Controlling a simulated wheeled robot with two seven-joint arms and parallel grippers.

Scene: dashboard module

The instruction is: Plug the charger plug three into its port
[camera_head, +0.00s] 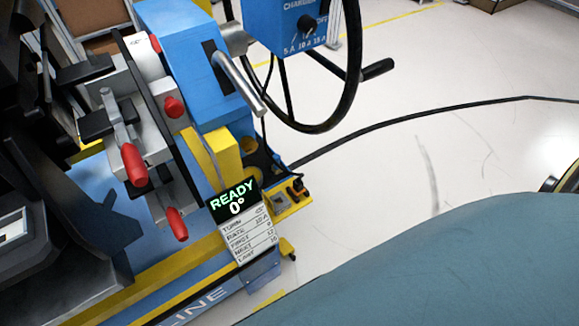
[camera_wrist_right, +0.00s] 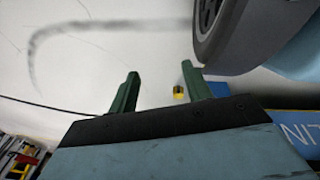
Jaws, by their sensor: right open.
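A blue charger box (camera_head: 285,22) with a dark knob and amp markings stands at the top of the head view. A yellow holder (camera_head: 290,199) with small grey and black fittings sits low beside the display. I cannot tell which fitting, if any, is charger plug three or its port. My right gripper (camera_wrist_right: 160,78) shows in the right wrist view with its two green fingers apart and nothing between them, over pale floor. It is not seen in the head view. My left gripper is in neither view.
A display (camera_head: 235,202) reads READY 0° above a printed list. Red-handled clamps (camera_head: 133,165) stand at the left. A dark cable (camera_head: 420,111) crosses the floor. Open floor (camera_head: 480,150) lies to the right.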

